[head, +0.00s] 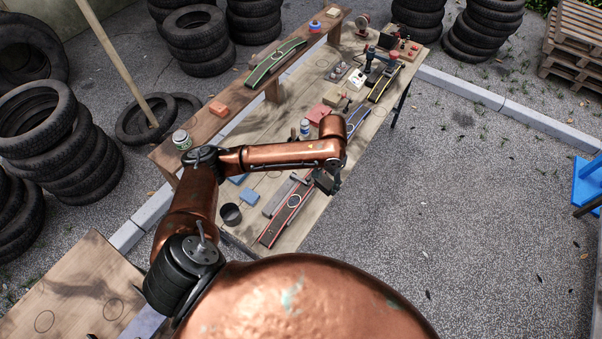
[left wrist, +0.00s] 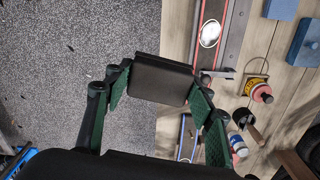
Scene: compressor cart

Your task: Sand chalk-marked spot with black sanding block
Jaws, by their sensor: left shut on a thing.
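My left gripper (head: 326,183) hangs over the front right edge of the workbench. In the left wrist view its green-padded fingers (left wrist: 160,88) are shut on the black sanding block (left wrist: 162,78), one on each side. The block is hard to tell from the dark gripper in the head view. A dark board with red edges (head: 275,229) lies on the bench beside the gripper. It bears a white chalk ring (head: 294,201), also seen in the left wrist view (left wrist: 210,33). The block is apart from the ring. My right gripper is not in view.
Blue blocks (head: 249,195), a black cup (head: 231,214) and a grey bar (head: 278,197) lie near the board. Boards, bottles and tools fill the bench's far part. A raised shelf (head: 205,118) runs along the left. Open paving (head: 440,220) lies right.

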